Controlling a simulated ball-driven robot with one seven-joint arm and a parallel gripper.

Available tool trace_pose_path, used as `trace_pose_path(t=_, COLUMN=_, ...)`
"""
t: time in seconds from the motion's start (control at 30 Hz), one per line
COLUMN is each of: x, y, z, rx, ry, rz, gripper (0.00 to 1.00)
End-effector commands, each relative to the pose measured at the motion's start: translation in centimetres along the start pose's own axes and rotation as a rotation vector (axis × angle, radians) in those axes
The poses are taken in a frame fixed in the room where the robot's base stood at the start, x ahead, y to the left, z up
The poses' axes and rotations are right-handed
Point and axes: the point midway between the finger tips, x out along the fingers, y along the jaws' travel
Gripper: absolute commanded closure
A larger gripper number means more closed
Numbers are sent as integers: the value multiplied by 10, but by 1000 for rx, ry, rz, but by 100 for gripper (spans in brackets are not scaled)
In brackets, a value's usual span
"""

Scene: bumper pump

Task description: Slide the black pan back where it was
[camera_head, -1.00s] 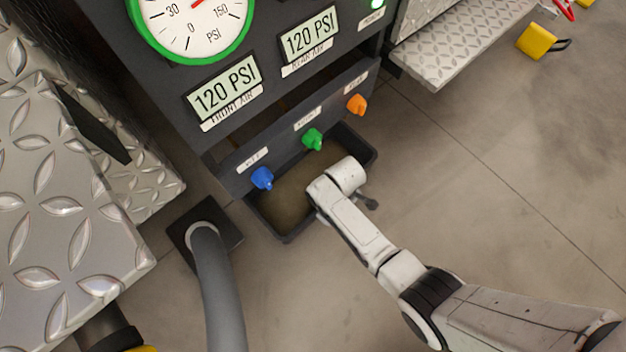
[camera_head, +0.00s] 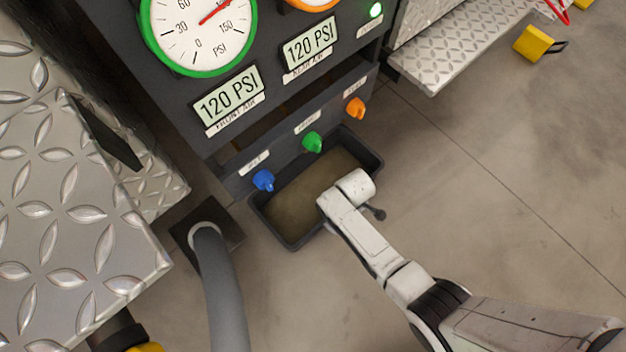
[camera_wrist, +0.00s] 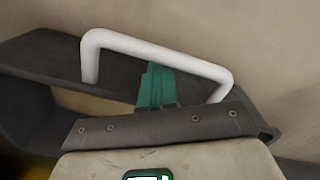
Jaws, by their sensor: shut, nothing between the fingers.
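The black pan (camera_head: 291,243) lies on the floor under the control panel. It sticks out partly at the front, and its far side is under the panel. In the wrist view the pan's dark wall (camera_wrist: 45,52) shows with a white looped handle (camera_wrist: 160,48). My gripper (camera_wrist: 153,72) has green fingers, shut together with nothing between them. They are at the middle of the handle loop, close to the bar; I cannot tell whether they touch it. In the head view my white wrist hides the fingers at the pan's front side.
The panel carries blue (camera_head: 263,180), green (camera_head: 312,141) and orange (camera_head: 355,108) knobs just above the pan. A grey hose (camera_head: 222,285) rises left of it. Diamond-plate steps (camera_head: 75,215) stand at left. Floor to the right is clear up to a yellow block (camera_head: 533,43).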

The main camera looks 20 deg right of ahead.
Motion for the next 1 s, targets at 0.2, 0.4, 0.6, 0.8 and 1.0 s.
trace_pose_path(t=0.2, x=0, y=-7, z=12, rx=2, ry=-3, rz=-3, gripper=100)
trace_pose_path(t=0.4, x=-1, y=-12, z=22, rx=2, ry=-4, rz=-3, gripper=100)
trace_pose_path(t=0.6, x=0, y=-18, z=31, rx=1, ry=-3, rz=-3, gripper=100)
trace_pose_path(t=0.8, x=0, y=-23, z=40, rx=2, ry=-3, rz=-4, gripper=100)
trace_pose_path(t=1.0, x=0, y=-29, z=50, rx=2, ry=-3, rz=-4, gripper=100)
